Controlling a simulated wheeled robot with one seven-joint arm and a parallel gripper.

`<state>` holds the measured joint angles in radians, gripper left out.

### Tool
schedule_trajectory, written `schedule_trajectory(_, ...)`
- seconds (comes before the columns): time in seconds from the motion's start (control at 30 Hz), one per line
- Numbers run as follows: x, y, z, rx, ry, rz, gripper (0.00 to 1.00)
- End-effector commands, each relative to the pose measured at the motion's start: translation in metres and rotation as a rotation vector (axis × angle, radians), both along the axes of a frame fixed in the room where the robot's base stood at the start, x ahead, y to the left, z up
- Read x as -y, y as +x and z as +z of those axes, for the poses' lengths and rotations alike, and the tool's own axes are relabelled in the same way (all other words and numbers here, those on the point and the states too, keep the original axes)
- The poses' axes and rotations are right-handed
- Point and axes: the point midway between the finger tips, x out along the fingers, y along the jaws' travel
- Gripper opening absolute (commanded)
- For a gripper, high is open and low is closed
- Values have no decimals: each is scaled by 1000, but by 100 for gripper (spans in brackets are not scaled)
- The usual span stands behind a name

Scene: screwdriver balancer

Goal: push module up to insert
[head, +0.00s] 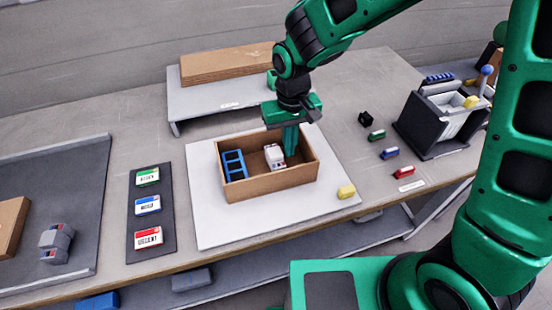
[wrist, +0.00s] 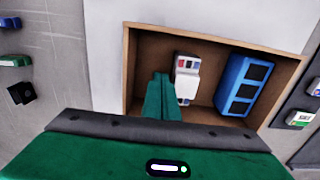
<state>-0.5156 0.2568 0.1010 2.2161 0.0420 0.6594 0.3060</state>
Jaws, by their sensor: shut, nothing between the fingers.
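A white module (head: 274,156) with small coloured marks lies inside an open cardboard box (head: 270,189). It also shows in the wrist view (wrist: 187,79). A blue rack (head: 234,164) with several openings stands in the same box, left of the module in the head view; it shows at the right in the wrist view (wrist: 243,85). My gripper (head: 290,152) points down into the box with its fingers shut and empty. In the wrist view the fingertips (wrist: 161,80) are right beside the module; I cannot tell whether they touch it.
The box stands on a white mat (head: 217,229), with a yellow block (head: 346,191) near its right edge. A raised shelf (head: 205,103) carries a flat carton behind. Right are small coloured blocks (head: 389,153) and a grey bin (head: 440,125); left is a dark label board (head: 150,215).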

Motion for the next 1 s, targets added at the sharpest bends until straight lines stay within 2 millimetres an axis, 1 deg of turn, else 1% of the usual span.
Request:
schedule_trajectory(0.37,-2,0,0,0,0,0,0)
schedule_trajectory(1.0,-54,-15,0,1,0,0,0)
